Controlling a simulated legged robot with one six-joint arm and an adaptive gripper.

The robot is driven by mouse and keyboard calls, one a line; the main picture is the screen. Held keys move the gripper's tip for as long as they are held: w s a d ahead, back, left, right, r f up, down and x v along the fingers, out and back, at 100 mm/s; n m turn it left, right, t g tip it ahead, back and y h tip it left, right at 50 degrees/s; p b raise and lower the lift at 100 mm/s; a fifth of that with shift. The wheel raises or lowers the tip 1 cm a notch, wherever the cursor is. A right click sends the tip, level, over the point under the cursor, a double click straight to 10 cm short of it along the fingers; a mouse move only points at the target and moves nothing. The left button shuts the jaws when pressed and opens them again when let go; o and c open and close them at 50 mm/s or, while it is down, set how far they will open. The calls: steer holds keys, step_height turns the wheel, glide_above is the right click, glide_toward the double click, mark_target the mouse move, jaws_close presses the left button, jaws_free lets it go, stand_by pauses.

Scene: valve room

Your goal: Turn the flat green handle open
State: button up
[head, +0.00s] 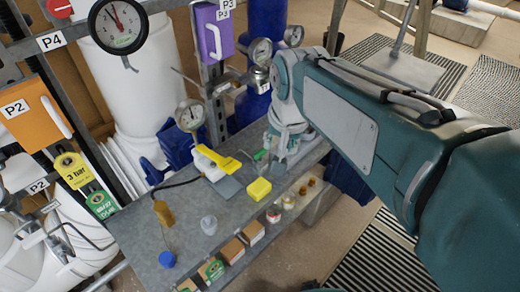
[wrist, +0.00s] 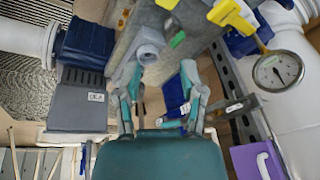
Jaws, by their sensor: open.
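The flat green handle is small; in the head view (head: 260,155) it shows at the bench's back edge, just left of my gripper (head: 283,148). In the wrist view the green handle (wrist: 177,40) lies beyond the fingertips, beside a grey round pipe end (wrist: 148,42). My gripper (wrist: 160,72) is open there, with a clear gap between its two fingers and nothing held. The handle appears apart from the fingers. My arm partly hides the area behind the gripper in the head view.
A yellow valve handle (head: 218,158) and a pressure gauge (head: 190,115) stand left of the green handle. A yellow block (head: 258,189), a clear cup (head: 209,224) and a blue cap (head: 167,259) sit on the grey bench (head: 190,245). An upright metal post carries a purple box (head: 213,35).

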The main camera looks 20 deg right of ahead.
steer(key=w+f+m+g, duration=0.2)
steer(key=w+m, duration=0.1)
steer(key=w, duration=0.5)
steer(key=m+g, duration=0.1)
steer(key=m, duration=0.3)
glide_toward(260, 151)
steer(key=f, duration=0.9)
steer(key=shift+w+f, duration=0.2)
steer(key=shift+f, duration=0.2)
jaws_close()
